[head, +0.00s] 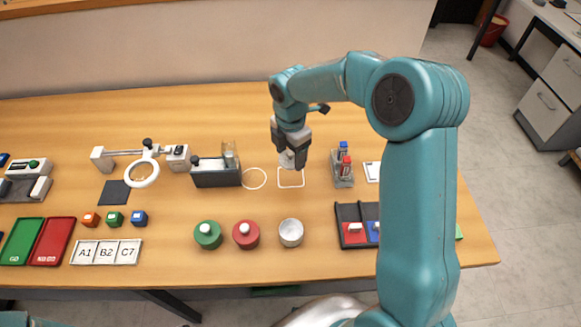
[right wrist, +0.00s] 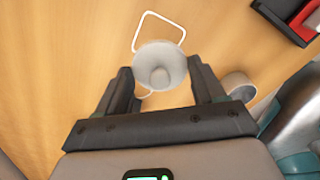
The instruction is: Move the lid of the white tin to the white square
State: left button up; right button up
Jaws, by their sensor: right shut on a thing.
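The lid of the white tin (head: 287,161) is held by my right gripper (head: 291,150), above the table near the white square (head: 291,186). In the right wrist view the pale round lid (right wrist: 160,62), with its knob towards the camera, shows between the two fingers of the gripper (right wrist: 162,80). The outline of the white square (right wrist: 147,13) shows just beyond the lid. The white tin (head: 291,233) stands open nearer the front edge; it also shows in the right wrist view (right wrist: 238,86). My left gripper is out of view.
A green tin (head: 207,235) and a red tin (head: 246,235), both lidded, stand left of the white tin. A white circle outline (head: 254,178) and a dark holder (head: 216,176) lie left of the square. A rack with red and blue items (head: 343,172) stands to its right.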

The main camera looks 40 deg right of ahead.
aim_at(290, 177)
notch_tip(290, 177, down, 7)
jog(key=shift+d+f+p, duration=0.1)
jog(key=shift+p, duration=0.2)
jog(key=shift+w+d+f, duration=0.15)
jog(key=shift+w+f, duration=0.1)
jog(key=shift+f, duration=0.15)
jog(key=shift+s, duration=0.15)
jog(key=o, duration=1)
jog(key=shift+f, duration=0.15)
